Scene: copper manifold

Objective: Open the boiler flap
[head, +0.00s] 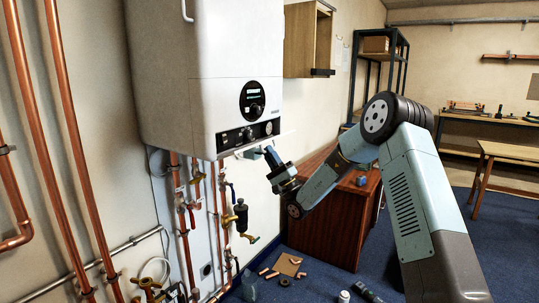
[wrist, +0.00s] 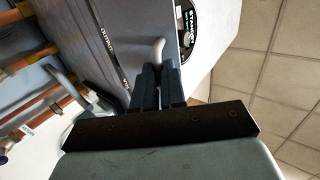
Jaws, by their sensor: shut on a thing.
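The white boiler (head: 225,45) hangs on the wall in the head view. Its front carries a round black dial (head: 252,100), with a dark control strip (head: 245,135) with knobs below it. My gripper (head: 264,153) is at the boiler's lower front edge, just below the strip. In the wrist view my gripper (wrist: 160,72) has its dark fingers closed on a pale curved handle (wrist: 158,47) at the boiler's face. The flap's outline and how far it stands open cannot be made out; the fingers hide part of the handle.
Copper pipes (head: 62,130) run up the wall at left. Pipes and valves (head: 241,212) hang under the boiler. A brown wooden cabinet (head: 325,215) stands behind my arm. Small parts lie on the blue floor (head: 315,270). An open wooden wall box (head: 300,40) is right of the boiler.

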